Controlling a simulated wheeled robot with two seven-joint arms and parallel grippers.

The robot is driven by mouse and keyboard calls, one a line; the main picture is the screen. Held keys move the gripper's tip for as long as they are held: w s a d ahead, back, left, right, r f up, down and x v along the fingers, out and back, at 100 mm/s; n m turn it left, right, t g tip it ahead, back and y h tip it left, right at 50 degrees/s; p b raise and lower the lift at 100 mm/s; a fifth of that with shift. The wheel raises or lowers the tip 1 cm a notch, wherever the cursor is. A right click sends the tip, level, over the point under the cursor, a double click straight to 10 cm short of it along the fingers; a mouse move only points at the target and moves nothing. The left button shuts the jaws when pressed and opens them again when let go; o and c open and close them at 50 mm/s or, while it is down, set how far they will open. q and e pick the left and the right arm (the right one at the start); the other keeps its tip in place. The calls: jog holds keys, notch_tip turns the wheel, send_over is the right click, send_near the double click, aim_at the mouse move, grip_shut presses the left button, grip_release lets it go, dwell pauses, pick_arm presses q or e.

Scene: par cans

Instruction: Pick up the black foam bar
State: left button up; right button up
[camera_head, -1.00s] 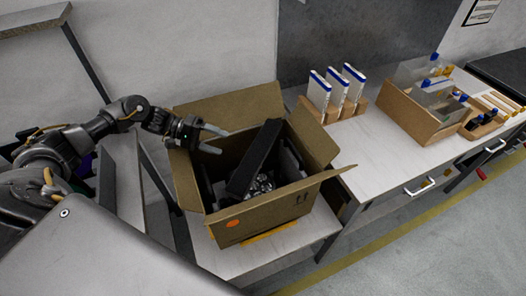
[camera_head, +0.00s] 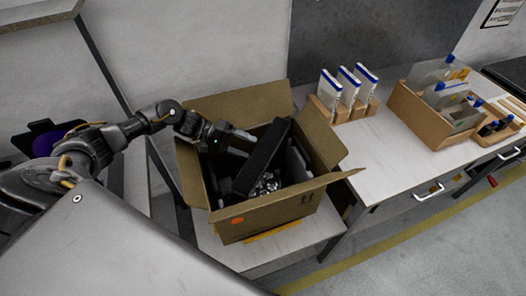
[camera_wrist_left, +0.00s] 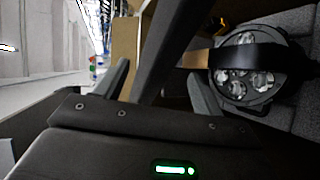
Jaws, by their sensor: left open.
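The black foam bar (camera_head: 262,158) leans at a slant in the open cardboard box (camera_head: 266,221), its upper end near the back rim. In the left wrist view the bar (camera_wrist_left: 172,50) runs as a dark diagonal band between my two fingers. My left gripper (camera_head: 244,143) is open over the left part of the box, with its fingertips at the bar's upper left side. Whether either finger touches the bar I cannot tell. A par can with a round cluster of lenses (camera_wrist_left: 243,70) lies beside the bar. My right gripper is not in view.
The box's raised flaps (camera_head: 238,106) surround the opening. White-and-blue packets (camera_head: 348,87) stand in a holder on the bench to the right. Another cardboard box (camera_head: 424,122) stands farther right. Bare bench top (camera_head: 385,150) lies between them and the front edge.

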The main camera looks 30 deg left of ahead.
aim_at(256, 149)
pick_arm(q)
jog(key=p+x, duration=0.1)
jog(key=x, duration=0.3)
jog(key=shift+d+r+p, duration=0.1)
jog(key=shift+r+p, duration=0.1)
jog(key=shift+p, duration=0.15)
jog(key=shift+d+f, duration=0.25)
jog(key=shift+d, duration=0.05)
jog(key=c, duration=1.2)
jog(key=shift+c, duration=0.5)
